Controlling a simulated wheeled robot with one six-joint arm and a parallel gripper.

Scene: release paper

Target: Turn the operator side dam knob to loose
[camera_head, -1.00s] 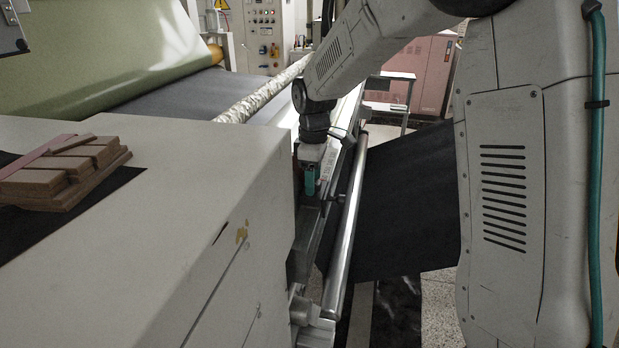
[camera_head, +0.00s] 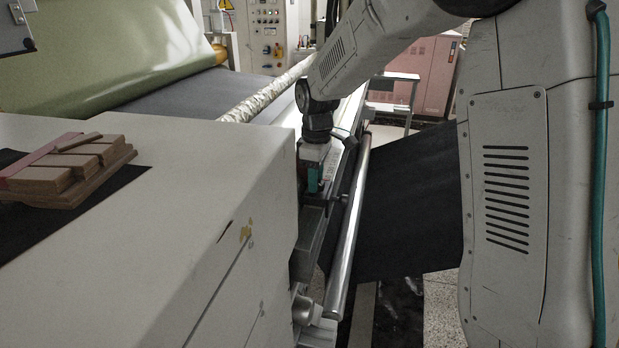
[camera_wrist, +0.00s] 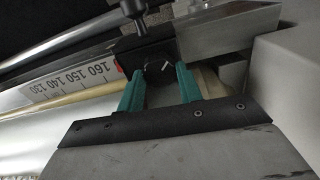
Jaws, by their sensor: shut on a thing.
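In the wrist view, my gripper (camera_wrist: 160,76) has its two green fingers on either side of a small dark knob (camera_wrist: 158,68) with a pale mark, and is shut on it. The fingers partly hide the knob's sides. It sits at a black block (camera_wrist: 140,45) beside the ruler strip (camera_wrist: 70,83). A second black handle (camera_wrist: 133,9) on a stem stands at the block's far side, apart from the fingers. In the head view, my gripper (camera_head: 314,182) points down beside the machine's rail, and the knob is too hidden to make out.
A pale machine cabinet (camera_head: 190,190) stands just left of the gripper. A shiny metal roller (camera_head: 350,235) runs along its right. A stack of brown blocks (camera_head: 70,170) lies on the cabinet top. A dark sheet (camera_head: 405,205) hangs beyond the roller.

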